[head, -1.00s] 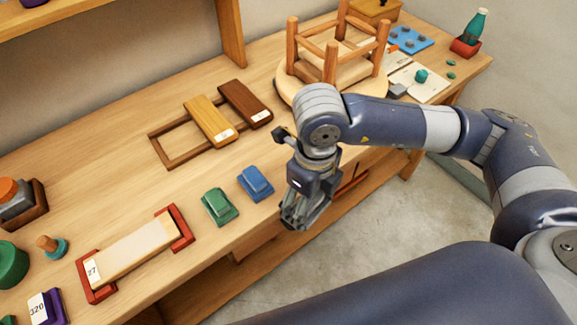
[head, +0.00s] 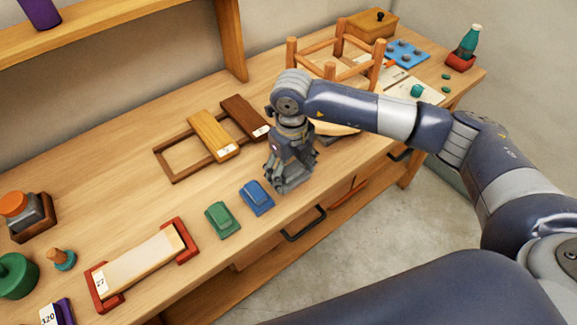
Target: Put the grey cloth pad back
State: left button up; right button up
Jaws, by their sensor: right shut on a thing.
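My right gripper (head: 288,184) is low over the front part of the bench, just right of the blue pad. It is shut on a grey thing that looks like the grey cloth pad (head: 295,181), mostly hidden by the fingers and hard to tell from them. Whether the pad touches the bench top I cannot tell. The blue pad (head: 257,197) and the green pad (head: 222,219) lie side by side in a row to its left. My left gripper is not in view.
A wooden frame with yellow (head: 213,136) and dark brown (head: 244,117) blocks lies behind. An upturned stool (head: 330,72) stands beyond my right wrist. A red-ended holder (head: 182,240) with a pale strip lies left of the pads. The bench's front edge is close.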

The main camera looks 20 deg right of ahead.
aim_at(289, 170)
jog(key=w, duration=0.2)
jog(key=shift+w, duration=0.35)
jog(key=shift+d+f+p, duration=0.1)
jog(key=shift+f+p, duration=1)
jog(key=shift+f, duration=0.9)
jog(key=o, duration=1)
jog(key=shift+r, duration=0.3)
notch_tip(289, 170, up, 12)
jog(key=b, duration=0.4)
jog(key=shift+f, duration=0.1)
